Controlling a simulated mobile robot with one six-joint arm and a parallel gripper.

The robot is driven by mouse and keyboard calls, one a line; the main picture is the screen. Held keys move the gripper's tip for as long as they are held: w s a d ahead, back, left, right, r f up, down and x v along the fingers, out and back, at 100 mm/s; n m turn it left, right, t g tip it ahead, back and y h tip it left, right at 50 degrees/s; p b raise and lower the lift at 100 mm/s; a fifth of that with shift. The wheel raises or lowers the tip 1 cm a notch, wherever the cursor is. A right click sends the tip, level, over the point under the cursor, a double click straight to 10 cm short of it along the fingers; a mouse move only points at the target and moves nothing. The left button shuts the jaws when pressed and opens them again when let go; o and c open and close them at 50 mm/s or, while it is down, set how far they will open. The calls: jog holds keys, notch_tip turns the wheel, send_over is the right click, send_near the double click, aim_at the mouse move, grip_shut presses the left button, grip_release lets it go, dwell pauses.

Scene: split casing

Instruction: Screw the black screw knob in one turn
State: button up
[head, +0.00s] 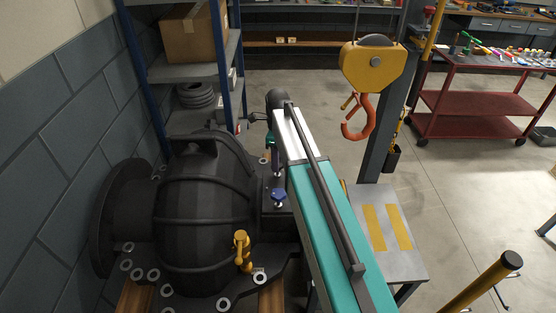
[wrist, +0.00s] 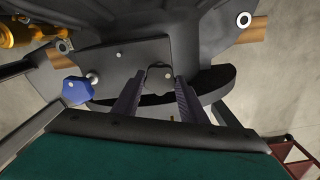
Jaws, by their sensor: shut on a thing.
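The black screw knob (wrist: 158,77) is in the upper middle of the wrist view, on the flange of the dark casing (wrist: 205,30). My gripper (wrist: 156,84) has one finger on each side of it and is shut on it. The fingers hide parts of its sides. In the head view the black casing (head: 200,215) stands at the left.
A blue knob (wrist: 76,90) sits left of my fingers; it also shows in the head view (head: 278,197). A yellow knob (head: 242,250) stands on the casing's front flange. An orange crane hook (head: 360,120) hangs right of my arm. A grey-topped stand (head: 400,265) is at the right.

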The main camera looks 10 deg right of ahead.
jog(key=m, duration=1.1)
dwell(0.4)
jog(key=o, duration=1.1)
jog(key=shift+c, duration=0.2)
jog(key=shift+r, duration=0.15)
notch_tip(320, 180, up, 14)
jog(key=b, duration=0.3)
jog(key=shift+f, duration=0.2)
